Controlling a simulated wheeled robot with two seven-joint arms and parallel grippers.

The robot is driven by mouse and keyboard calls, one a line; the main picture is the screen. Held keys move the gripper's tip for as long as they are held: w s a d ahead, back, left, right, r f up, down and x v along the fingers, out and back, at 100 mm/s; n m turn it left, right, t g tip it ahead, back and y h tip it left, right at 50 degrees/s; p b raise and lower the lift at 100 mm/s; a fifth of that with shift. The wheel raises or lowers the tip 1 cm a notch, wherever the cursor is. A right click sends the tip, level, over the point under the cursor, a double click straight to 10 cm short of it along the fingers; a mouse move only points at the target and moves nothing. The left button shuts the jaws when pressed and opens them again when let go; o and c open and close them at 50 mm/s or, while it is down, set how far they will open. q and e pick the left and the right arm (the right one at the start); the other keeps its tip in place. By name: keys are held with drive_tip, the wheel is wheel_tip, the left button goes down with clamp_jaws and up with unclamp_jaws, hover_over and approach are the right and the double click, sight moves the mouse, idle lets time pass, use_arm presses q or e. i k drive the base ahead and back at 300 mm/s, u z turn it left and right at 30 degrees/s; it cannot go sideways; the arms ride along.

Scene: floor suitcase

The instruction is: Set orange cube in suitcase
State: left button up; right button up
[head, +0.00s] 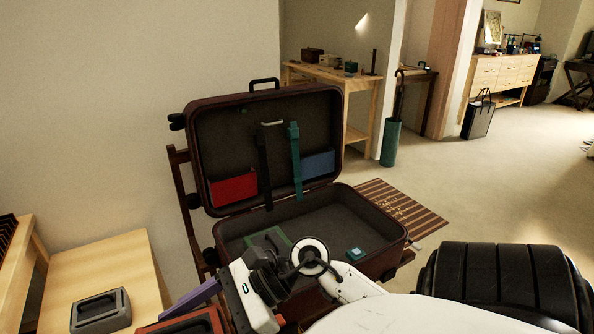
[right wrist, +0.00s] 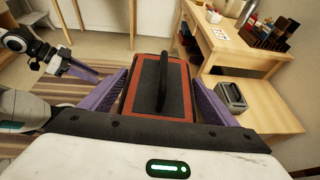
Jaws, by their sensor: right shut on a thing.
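The orange cube (right wrist: 160,85) shows as an orange-edged box with a dark top and black handle. It sits between the two purple fingers of my right gripper (right wrist: 161,97), which is shut on it. In the head view the cube (head: 183,323) is cut off by the bottom edge, in front of and left of the suitcase, outside it. The suitcase (head: 352,203) stands open, lid raised at the back. Its base holds a green item (head: 266,241) at left and a small teal block (head: 355,254) at right. My left gripper (right wrist: 80,70) shows small in the wrist view; its opening is unclear.
A wooden table (head: 130,262) at lower left carries a grey box (head: 100,310). The lid holds a red pocket (head: 233,188), a blue pocket (head: 318,165) and hanging straps. The middle of the suitcase base is largely bare. A striped rug (head: 400,208) lies behind right.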

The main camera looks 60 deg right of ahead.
sight(340, 228)
drive_tip(key=u, duration=2.65)
drive_tip(key=k, duration=2.85)
drive_tip(key=z, duration=2.05)
